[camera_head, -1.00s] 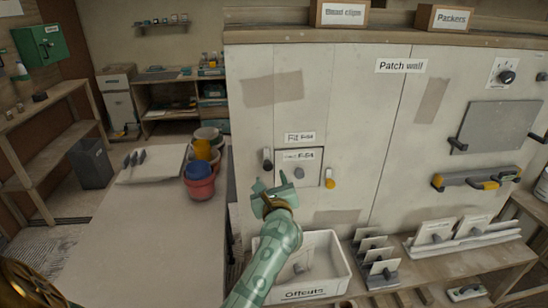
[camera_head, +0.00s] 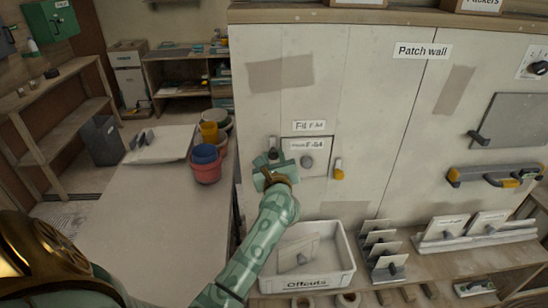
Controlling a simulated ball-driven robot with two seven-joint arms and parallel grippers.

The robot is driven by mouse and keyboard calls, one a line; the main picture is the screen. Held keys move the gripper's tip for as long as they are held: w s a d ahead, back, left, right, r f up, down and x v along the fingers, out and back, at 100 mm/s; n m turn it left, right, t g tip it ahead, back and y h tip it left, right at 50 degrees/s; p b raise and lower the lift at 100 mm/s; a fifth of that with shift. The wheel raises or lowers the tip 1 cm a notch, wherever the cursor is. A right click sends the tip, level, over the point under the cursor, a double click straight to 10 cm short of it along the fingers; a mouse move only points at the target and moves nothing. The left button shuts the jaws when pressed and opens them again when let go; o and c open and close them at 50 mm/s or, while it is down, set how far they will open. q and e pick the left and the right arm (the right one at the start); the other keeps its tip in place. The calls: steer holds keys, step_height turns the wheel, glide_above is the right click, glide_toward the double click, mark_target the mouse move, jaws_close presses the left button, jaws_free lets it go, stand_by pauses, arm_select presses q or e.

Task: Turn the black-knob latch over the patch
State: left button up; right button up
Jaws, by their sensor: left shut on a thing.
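The patch (camera_head: 318,170) is a pale square panel with a grey knob (camera_head: 307,162), set in the patch wall and framed by a dark seam. The black-knob latch (camera_head: 272,147) is at the patch's left side, upright, its lower part largely hidden by my gripper. A yellow-knob latch (camera_head: 339,170) hangs upright at the patch's right side. My left gripper (camera_head: 271,162) is shut on the black-knob latch, its arm rising from below. My right gripper is not in view.
A white Offcuts box (camera_head: 345,250) stands below the patch on a wooden ledge. Racks of tiles (camera_head: 383,245) are to its right. A table (camera_head: 130,225) with stacked buckets (camera_head: 207,170) is on the left. The wall is flat around the patch.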

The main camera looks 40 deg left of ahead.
arm_select(q)
steer(key=shift+r+m+p, duration=0.1)
steer(key=shift+m+p, duration=0.6)
steer(key=shift+m, duration=0.1)
steer(key=shift+m+p, duration=0.95)
steer(key=shift+m, duration=0.25)
steer(key=m+p, duration=0.3)
steer(key=m, duration=0.1)
steer(key=shift+m, duration=0.3)
steer(key=m+p, duration=0.3)
steer(key=m, duration=0.1)
steer(key=shift+m, duration=0.3)
steer(key=m+p, duration=0.1)
steer(key=m, duration=0.2)
steer(key=shift+p, duration=0.4)
steer(key=shift+m+p, duration=0.4)
steer(key=shift+m, duration=0.4)
steer(key=shift+f, duration=0.2)
